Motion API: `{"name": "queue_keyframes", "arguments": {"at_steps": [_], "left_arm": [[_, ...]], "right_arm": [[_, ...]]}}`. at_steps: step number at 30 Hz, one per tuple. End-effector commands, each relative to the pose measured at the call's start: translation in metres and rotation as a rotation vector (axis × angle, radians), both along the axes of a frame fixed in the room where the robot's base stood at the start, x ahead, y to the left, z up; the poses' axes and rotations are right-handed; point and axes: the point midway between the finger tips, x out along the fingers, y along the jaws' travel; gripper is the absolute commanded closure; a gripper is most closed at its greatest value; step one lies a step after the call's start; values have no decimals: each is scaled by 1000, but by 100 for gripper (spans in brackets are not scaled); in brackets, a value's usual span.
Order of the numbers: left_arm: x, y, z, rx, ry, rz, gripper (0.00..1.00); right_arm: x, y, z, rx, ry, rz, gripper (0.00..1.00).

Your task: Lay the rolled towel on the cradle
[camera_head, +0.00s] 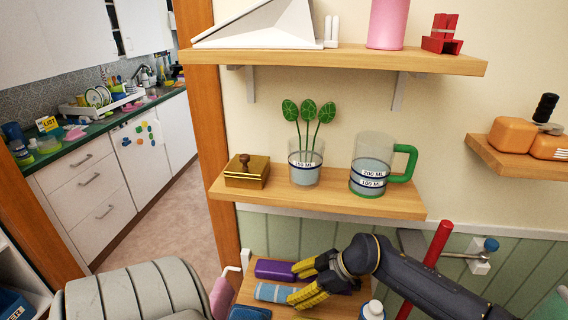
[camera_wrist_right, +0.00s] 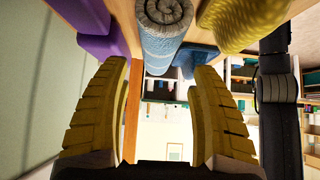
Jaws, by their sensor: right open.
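The rolled towel (camera_head: 275,292) is light blue with darker bands and lies on the low wooden shelf in the head view. In the right wrist view the rolled towel (camera_wrist_right: 163,45) shows its grey spiral end. My right gripper (camera_head: 294,284) has yellow fingers and is open at the towel's right end. In the wrist view the open fingers (camera_wrist_right: 160,72) stand apart, with the towel ahead of the gap, not clasped. I cannot surely pick out the cradle; a red notched block (camera_head: 441,38) stands on the top shelf. My left gripper is not in view.
A purple object (camera_head: 275,269) lies behind the towel and a dark blue one (camera_head: 250,313) in front. A white bottle (camera_head: 373,310) stands right of the gripper. The middle shelf (camera_head: 330,203) above holds a gold box, a plant glass and a green-handled jug.

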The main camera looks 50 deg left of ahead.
Motion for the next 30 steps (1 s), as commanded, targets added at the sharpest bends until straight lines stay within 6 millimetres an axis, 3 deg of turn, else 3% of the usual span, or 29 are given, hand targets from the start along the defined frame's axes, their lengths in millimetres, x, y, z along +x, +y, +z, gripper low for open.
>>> {"name": "queue_keyframes", "arguments": {"at_steps": [15,26,30], "left_arm": [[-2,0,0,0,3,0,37],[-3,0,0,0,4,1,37],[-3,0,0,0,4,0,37]], "right_arm": [[-21,26,-38,0,1,-1,37],[-23,28,-42,0,0,-1,37],[-23,28,-42,0,0,-1,49]]}}
